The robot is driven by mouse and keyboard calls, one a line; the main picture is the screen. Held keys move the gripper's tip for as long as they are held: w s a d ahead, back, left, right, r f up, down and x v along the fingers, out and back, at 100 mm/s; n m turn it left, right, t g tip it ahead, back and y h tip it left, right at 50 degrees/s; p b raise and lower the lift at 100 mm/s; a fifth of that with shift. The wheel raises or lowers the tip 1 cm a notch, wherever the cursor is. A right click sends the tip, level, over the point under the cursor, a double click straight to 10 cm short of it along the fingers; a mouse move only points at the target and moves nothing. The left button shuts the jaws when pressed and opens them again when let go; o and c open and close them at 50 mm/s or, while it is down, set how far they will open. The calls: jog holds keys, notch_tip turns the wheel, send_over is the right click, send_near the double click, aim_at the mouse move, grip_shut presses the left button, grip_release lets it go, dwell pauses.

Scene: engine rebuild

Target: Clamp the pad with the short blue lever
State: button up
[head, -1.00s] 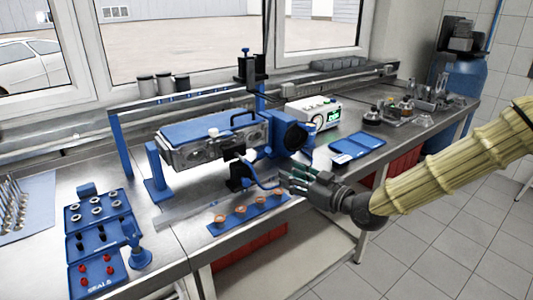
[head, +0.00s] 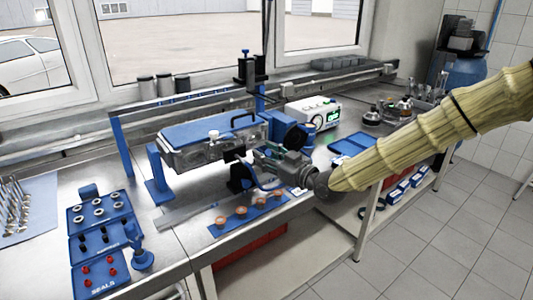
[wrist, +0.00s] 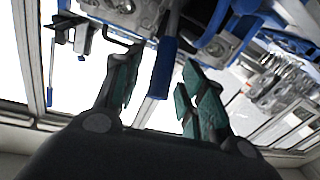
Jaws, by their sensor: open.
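A short blue lever (wrist: 162,66) on a dark bar stands between the two green-padded fingers of my gripper (wrist: 157,78) in the wrist view. The fingers are spread on either side of it, with a gap showing on both sides. In the head view my gripper (head: 260,160) is in front of the blue fixture, and its fingers overlap the lever area. A curved blue rod (head: 264,186) shows just below the fingers. The metal engine part (head: 190,155) lies behind, under a blue cover (head: 208,130). I cannot make out the pad clearly.
A blue strip (head: 245,217) with several copper-coloured rings lies in front of the fixture. A blue parts tray (head: 98,240) stands at the left. A white control box (head: 312,112) and a blue tray (head: 352,143) are at the right. A blue-handled part (wrist: 215,20) shows close to the right finger.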

jog(key=shift+w+a, duration=0.15)
grip_shut()
jog(key=shift+r, duration=0.15)
